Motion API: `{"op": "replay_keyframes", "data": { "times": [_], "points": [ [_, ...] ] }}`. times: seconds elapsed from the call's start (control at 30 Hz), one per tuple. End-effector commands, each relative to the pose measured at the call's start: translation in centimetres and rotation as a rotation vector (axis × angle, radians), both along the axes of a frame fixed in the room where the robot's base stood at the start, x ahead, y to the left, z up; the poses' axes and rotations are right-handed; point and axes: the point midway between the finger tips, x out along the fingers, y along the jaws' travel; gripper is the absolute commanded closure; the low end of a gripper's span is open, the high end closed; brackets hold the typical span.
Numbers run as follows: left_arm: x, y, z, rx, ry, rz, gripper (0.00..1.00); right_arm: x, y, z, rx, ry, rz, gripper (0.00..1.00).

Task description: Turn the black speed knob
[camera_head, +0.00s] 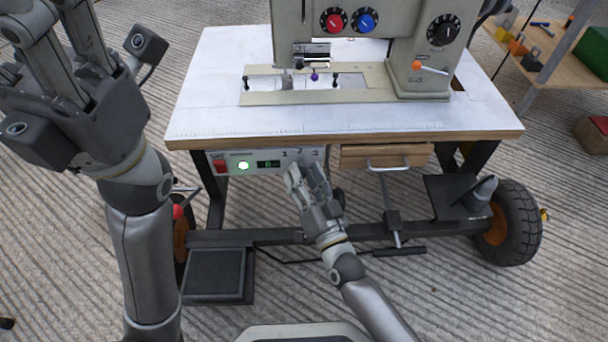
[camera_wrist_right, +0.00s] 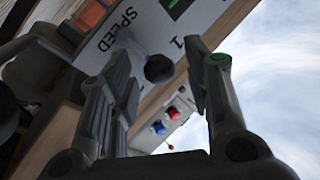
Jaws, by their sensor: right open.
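The white control panel (camera_head: 262,160) sits under the front edge of the sewing table, with a red switch, a green light, a small display and digits. In the right wrist view its "SPEED" lettering (camera_wrist_right: 118,28) shows, and a round black knob (camera_wrist_right: 159,69) stands near it. My right gripper (camera_head: 306,172) is in front of the panel's right part and hides some of it; the knob cannot be made out there. In the wrist view my right gripper (camera_wrist_right: 160,75) is open, with the knob showing between its fingers. My left gripper (camera_head: 55,30) is raised at upper left, its fingertips cut off.
The sewing machine (camera_head: 420,60) stands on the white tabletop (camera_head: 215,90), with red, blue and black dials. A wooden drawer (camera_head: 385,157) is right of the panel. A pedal (camera_head: 215,274) and wheels (camera_head: 515,225) are below. A wooden shelf (camera_head: 560,60) stands at right.

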Motion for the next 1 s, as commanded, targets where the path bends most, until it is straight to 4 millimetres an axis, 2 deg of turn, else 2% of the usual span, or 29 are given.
{"op": "replay_keyframes", "data": {
  "times": [0.3, 0.5, 1.0],
  "points": [
    [0.0, 0.0, 0.0, 0.003, -0.001, 0.000, 0.56, -4.4, -1.6, -1.0, -0.002, 0.002, 0.001, 0.55],
    [0.0, -0.1, 0.0, 0.004, -0.001, 0.000, 0.56, -6.4, -2.3, -1.3, 0.000, 0.000, 0.000, 0.55],
    [0.0, -0.1, 0.0, 0.004, 0.000, 0.001, 0.56, -6.7, -2.4, -1.4, 0.000, -0.001, 0.000, 0.55]
  ]
}}
